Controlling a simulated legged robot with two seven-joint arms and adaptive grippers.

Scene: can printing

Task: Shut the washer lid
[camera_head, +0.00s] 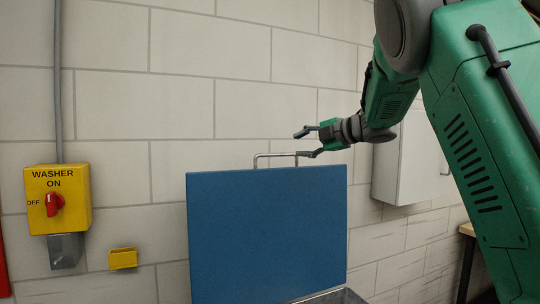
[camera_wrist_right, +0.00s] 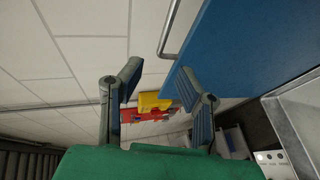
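The blue washer lid (camera_head: 268,235) stands raised, nearly upright, in the lower middle of the head view. A metal bar handle (camera_head: 276,157) sits on its top edge. My right gripper (camera_head: 306,143) is open and empty at the handle's right end; one finger is close to the handle, and contact cannot be told. In the right wrist view my right gripper (camera_wrist_right: 160,97) shows two spread fingers with nothing between them. The lid (camera_wrist_right: 245,60) and its handle (camera_wrist_right: 178,25) lie beyond and above the right finger there. My left gripper is not in view.
A yellow washer switch box (camera_head: 57,199) with a red knob is on the white block wall at left, with a small yellow holder (camera_head: 123,258) nearby. A grey wall cabinet (camera_head: 408,160) hangs behind my right arm. A metal washer edge (camera_head: 330,296) shows below the lid.

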